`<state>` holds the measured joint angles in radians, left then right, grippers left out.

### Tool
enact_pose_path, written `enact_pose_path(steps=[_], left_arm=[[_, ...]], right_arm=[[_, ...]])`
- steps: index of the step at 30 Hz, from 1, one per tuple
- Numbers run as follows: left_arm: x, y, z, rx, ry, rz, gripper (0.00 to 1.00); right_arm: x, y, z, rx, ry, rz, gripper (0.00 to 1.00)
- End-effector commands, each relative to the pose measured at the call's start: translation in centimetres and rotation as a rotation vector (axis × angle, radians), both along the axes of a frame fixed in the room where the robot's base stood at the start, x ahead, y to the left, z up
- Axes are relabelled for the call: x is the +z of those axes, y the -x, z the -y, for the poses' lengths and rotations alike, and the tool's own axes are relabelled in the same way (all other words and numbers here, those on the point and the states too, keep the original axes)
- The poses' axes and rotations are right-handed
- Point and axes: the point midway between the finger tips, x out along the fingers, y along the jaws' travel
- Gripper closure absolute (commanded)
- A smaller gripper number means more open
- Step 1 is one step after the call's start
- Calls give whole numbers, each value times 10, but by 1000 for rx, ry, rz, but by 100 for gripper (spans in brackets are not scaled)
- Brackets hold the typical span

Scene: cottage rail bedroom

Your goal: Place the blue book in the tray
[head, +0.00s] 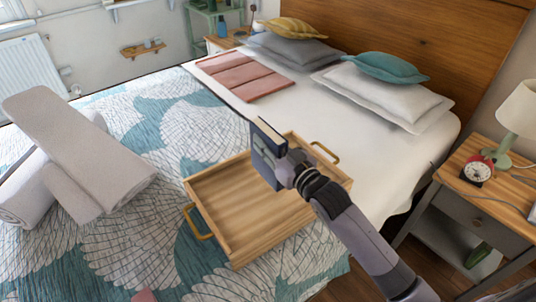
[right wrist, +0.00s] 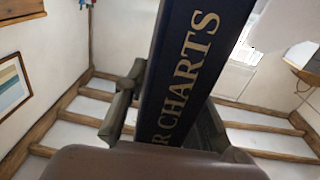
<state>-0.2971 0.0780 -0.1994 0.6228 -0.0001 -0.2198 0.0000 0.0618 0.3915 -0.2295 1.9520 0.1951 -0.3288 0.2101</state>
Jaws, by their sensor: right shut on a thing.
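The wooden tray (head: 245,255) lies on the bed, with a brass-coloured handle at each end. My right gripper (head: 284,165) is shut on the blue book (head: 267,165) over the right part of the tray. The book stands upright in the grip, its pale page edges on top. Its lower end shows against the tray's inside; I cannot tell whether it touches the floor of the tray. In the right wrist view the dark blue spine (right wrist: 185,70) with gold letters "R CHARTS" is between the fingers. My left gripper is not in view.
Rolled grey towels (head: 85,150) lie left on the patterned bedspread (head: 130,240). A folded pink cloth (head: 245,78) and pillows (head: 385,95) lie toward the headboard (head: 420,40). A nightstand (head: 465,185) with a red clock (head: 477,170) and lamp (head: 518,110) stands at the right.

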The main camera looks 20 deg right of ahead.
Motion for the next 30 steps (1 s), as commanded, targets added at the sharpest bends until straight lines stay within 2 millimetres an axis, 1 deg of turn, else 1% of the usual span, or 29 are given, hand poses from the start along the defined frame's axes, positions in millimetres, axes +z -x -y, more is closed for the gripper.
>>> enact_pose_path(steps=[1,3,6,19,20,28,30], left_arm=[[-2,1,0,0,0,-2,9],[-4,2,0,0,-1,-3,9],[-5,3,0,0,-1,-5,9],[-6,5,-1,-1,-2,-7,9],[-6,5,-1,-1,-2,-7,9],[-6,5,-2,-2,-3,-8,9],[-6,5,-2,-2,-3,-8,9]], right_arm=[[-10,1,0,0,0,-3,100],[-22,0,0,0,0,-4,100],[-32,0,0,0,0,-2,100],[-39,0,0,0,-1,0,100],[-40,0,0,0,0,-4,74],[-40,0,0,0,0,-4,56],[-40,0,0,0,0,-4,55]])
